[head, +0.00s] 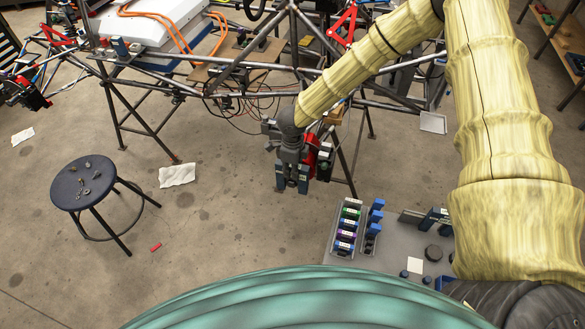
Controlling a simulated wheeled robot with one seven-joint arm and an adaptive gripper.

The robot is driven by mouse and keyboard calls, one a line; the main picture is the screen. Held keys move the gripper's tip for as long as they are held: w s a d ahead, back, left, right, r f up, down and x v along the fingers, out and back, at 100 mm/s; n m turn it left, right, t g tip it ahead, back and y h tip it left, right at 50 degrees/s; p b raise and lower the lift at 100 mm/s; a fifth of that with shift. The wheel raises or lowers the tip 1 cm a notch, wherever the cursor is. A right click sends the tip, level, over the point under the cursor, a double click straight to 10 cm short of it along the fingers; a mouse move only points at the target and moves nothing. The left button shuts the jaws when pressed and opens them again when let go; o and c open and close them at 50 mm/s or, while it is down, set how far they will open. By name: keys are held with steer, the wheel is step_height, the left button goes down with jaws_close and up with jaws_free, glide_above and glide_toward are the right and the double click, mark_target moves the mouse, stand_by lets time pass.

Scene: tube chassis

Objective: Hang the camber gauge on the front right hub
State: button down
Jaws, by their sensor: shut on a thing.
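My gripper (291,180) hangs down at the end of the arm, in the middle of the head view. It is shut on a small dark piece between its fingers, which looks like the camber gauge; the fingers hide most of it. A red brake caliper (311,148) and dark hub parts (325,158) of the near corner of the tube chassis (300,68) show right beside and behind the gripper. The gripper covers part of this hub. I cannot tell whether the held piece touches the hub.
A grey bench (390,262) at lower right carries a rack of labelled blocks (348,228) and blue holders (374,220). A round stool (82,183) with small metal parts stands at left. Another hub with a red caliper (28,95) is at far left. Open floor lies between.

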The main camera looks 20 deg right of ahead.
steer(key=shift+f, duration=0.55)
steer(key=c, duration=1.2)
jaws_free()
steer(key=shift+o, duration=0.2)
steer(key=shift+r, duration=0.1)
step_height(320, 180, up, 12)
steer(key=shift+f, duration=0.1)
